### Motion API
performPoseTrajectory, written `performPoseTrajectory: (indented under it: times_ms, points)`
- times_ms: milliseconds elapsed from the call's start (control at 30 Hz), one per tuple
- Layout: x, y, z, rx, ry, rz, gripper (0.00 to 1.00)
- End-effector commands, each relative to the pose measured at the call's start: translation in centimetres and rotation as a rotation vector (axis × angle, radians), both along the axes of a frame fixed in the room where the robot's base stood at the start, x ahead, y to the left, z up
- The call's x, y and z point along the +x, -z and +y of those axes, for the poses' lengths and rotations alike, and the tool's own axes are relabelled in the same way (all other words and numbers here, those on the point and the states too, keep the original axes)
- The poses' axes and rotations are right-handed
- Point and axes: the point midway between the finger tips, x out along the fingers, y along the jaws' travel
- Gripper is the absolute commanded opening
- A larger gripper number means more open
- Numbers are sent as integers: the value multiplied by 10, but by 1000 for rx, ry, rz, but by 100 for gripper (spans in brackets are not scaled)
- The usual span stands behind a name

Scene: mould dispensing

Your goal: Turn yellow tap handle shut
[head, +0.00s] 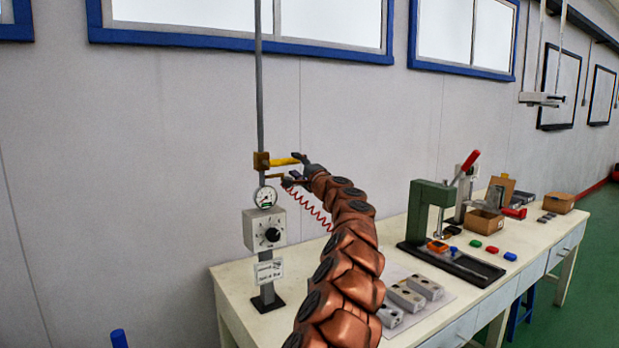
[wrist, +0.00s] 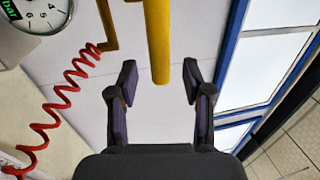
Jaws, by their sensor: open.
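The yellow tap handle (head: 284,161) sticks out to the right from a brass valve (head: 261,161) on the grey vertical pipe in the head view. In the wrist view the yellow handle (wrist: 158,45) comes down from the top edge, its end between the two fingers. My gripper (head: 298,168) is at the handle's free end. In the wrist view my gripper (wrist: 156,85) is open, with a gap between the handle and each fingertip. The valve body is out of the wrist view.
A pressure gauge (head: 265,197) and a box with a black dial (head: 265,229) sit below the valve. A red coiled hose (wrist: 60,112) hangs close by. The bench (head: 232,283) carries a green press (head: 430,207), grey moulds (head: 424,287) and small coloured blocks.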

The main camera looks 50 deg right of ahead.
Motion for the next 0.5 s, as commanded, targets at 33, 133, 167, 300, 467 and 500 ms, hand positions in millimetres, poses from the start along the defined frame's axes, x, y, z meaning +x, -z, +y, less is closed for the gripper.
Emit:
performPoseTrajectory:
  times_ms: [33, 133, 167, 300, 467, 500]
  points:
    - [-3, -1, 1, 3, -2, -3, 50]
    - [-9, 1, 3, 4, -3, -3, 50]
    - [-10, 1, 4, 4, -3, -3, 50]
    - [-16, 4, 7, 3, -6, -3, 50]
    - [-26, 5, 8, 4, -5, -3, 50]
    - [-28, 6, 8, 6, -5, -3, 50]
